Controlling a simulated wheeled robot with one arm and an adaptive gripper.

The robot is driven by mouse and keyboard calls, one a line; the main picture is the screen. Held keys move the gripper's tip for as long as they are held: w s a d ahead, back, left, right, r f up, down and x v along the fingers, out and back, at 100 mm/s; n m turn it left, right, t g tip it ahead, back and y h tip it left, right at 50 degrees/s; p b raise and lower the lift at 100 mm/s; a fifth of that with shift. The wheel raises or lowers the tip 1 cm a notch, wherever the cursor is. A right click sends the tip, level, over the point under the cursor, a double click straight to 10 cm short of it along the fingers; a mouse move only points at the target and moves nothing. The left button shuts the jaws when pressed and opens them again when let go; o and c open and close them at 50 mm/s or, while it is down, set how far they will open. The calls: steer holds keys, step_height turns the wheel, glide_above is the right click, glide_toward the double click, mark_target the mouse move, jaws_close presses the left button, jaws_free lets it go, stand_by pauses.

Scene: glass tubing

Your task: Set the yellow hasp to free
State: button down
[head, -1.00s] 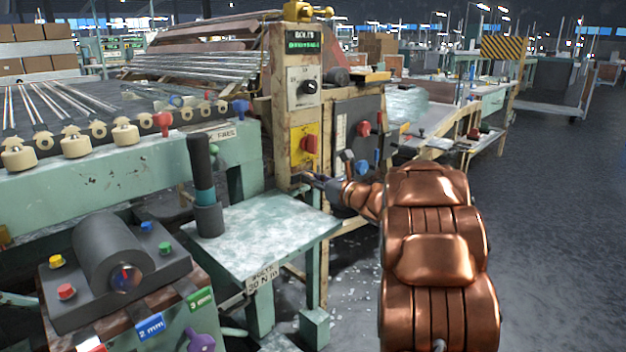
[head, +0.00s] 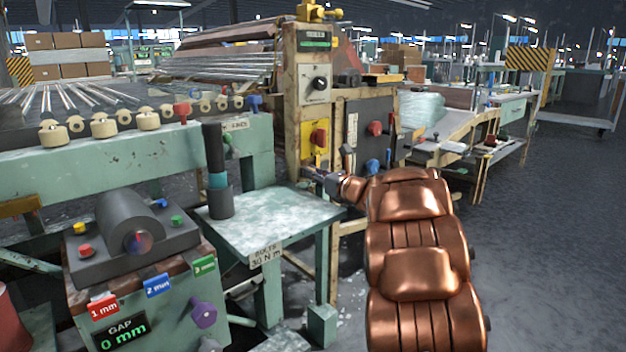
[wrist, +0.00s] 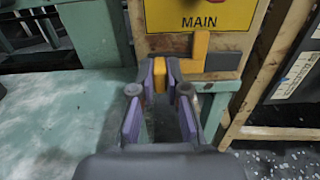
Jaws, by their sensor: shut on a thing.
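In the wrist view, my gripper (wrist: 165,78) has purple-padded fingers closed on a small upright yellow piece, which I take to be the yellow hasp (wrist: 158,74). It is just below the yellow plate marked MAIN (wrist: 208,13). A second yellow-orange upright bar (wrist: 200,48) stands to its right, by a dark grey block (wrist: 222,61). I cannot tell whether the two yellow pieces are joined. In the head view, my gripper (head: 312,176) is at the foot of the wooden post, below the yellow panel with a red knob (head: 318,138). The hasp cannot be made out there.
A pale green bench (head: 270,222) stands left of my arm, with a dark cylinder (head: 215,150) upright on it. A dark panel with red and blue knobs (head: 352,125) is right of the post. The grey floor (head: 540,230) at the right is clear.

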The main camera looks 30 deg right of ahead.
steer(key=shift+a+f, duration=0.15)
steer(key=shift+a, duration=0.25)
steer(key=c, duration=1.2)
jaws_free()
steer(key=shift+o, duration=0.2)
steer(key=shift+d, duration=0.15)
steer(key=shift+s+d, duration=0.1)
steer(key=shift+s, duration=0.05)
steer(key=s+d, duration=0.1)
steer(key=s, duration=1)
steer(key=shift+s+d, duration=0.25)
steer(key=shift+s, duration=0.1)
